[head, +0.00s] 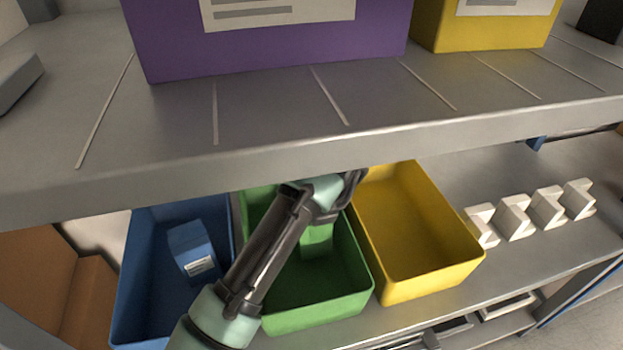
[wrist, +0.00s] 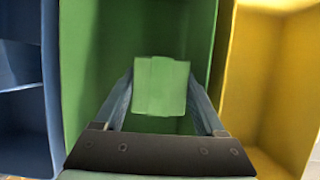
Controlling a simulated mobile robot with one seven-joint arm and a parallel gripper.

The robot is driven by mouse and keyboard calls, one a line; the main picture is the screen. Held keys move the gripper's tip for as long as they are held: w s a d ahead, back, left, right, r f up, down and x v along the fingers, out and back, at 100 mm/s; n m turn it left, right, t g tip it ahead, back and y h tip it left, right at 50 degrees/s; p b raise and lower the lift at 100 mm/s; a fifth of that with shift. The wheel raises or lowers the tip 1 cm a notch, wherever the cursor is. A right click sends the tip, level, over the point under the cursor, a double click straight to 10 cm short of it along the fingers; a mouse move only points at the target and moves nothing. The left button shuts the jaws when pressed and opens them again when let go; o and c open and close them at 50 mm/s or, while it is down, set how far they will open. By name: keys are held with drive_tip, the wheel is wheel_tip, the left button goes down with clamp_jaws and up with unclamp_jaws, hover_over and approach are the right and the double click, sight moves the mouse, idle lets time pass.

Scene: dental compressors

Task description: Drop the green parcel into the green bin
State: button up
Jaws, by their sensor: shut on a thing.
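The green parcel (wrist: 160,87) is a light green block between the two fingers of my gripper (wrist: 160,80) in the wrist view. My gripper is shut on it. The green bin (head: 322,307) is an open box on the lower shelf, between a blue and a yellow bin. In the head view the parcel (head: 317,239) shows over the bin's opening, partly behind my arm. In the wrist view the walls of the green bin (wrist: 90,75) surround the parcel. I cannot tell how far the parcel is above the bin floor. My arm hides part of the bin.
The blue bin (head: 137,270) at left holds a blue parcel (head: 190,248). The yellow bin (head: 425,245) at right looks empty. Several white angular pieces (head: 515,217) stand right of it. An upper shelf (head: 300,135) bearing purple (head: 270,52) and yellow (head: 480,30) containers overhangs closely.

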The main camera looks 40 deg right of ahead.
drive_tip(key=o, duration=1.2)
drive_tip(key=shift+o, duration=0.2)
drive_tip(key=shift+r, duration=0.5)
drive_tip(key=shift+p+v, duration=1)
drive_tip(key=s+a+p, duration=0.1)
drive_tip(key=s+a, duration=0.4)
drive_tip(key=s, duration=0.5)
drive_tip(key=shift+s+f, duration=0.25)
drive_tip(key=shift+a+p, duration=0.1)
drive_tip(key=shift+p, duration=0.2)
